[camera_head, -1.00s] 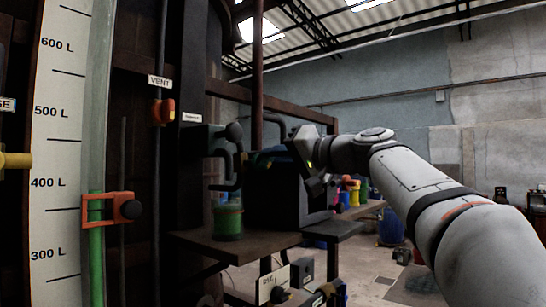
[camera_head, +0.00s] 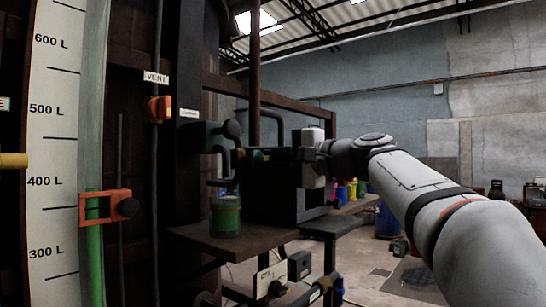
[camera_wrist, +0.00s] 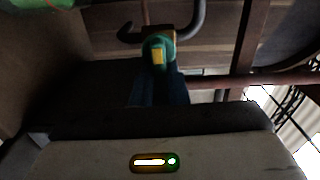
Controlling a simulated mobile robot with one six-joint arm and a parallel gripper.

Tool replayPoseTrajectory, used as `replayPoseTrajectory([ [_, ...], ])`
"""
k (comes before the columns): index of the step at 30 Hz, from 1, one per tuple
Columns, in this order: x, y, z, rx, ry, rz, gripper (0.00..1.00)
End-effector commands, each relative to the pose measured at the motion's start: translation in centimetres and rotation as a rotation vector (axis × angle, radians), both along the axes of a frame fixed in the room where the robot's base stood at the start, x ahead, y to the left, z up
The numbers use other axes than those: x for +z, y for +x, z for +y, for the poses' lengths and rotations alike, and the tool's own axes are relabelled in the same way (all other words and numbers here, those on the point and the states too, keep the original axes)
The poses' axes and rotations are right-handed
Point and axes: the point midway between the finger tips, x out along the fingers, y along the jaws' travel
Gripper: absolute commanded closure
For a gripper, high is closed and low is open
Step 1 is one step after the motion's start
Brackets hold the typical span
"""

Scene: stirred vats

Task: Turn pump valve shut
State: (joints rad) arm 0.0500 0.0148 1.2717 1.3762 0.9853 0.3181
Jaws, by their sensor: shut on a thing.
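The pump valve appears in the wrist view as a small round teal knob with a yellow bar (camera_wrist: 158,54), in front of a dark curved pipe. My gripper (camera_wrist: 158,72) has its dark blue fingers shut on this knob. In the head view my gripper (camera_head: 272,155) reaches leftward from the wrist above a dark box, and a bit of green and yellow shows at its tip. The knob is mostly hidden there, so its exact angle is hard to read.
A green jar (camera_head: 226,217) stands on the brown shelf (camera_head: 232,244) below my gripper. An orange vent valve (camera_head: 159,109) and an orange clamp (camera_head: 108,206) on the level gauge (camera_head: 55,155) are at left. Several coloured containers stand behind my wrist.

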Motion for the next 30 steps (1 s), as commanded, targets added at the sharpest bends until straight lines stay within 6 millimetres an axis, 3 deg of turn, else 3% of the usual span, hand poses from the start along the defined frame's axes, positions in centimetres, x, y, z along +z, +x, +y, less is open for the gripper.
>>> replayPoseTrajectory([
  [18,-0.25,0.10,-0.06,-0.002,0.024,0.034,1.00],
  [19,-0.25,0.10,-0.06,-0.002,0.024,0.034,0.85],
  [26,-0.17,0.06,-0.02,-0.001,0.024,0.033,0.66],
  [30,-0.14,0.04,0.00,0.000,0.024,0.033,0.65],
])
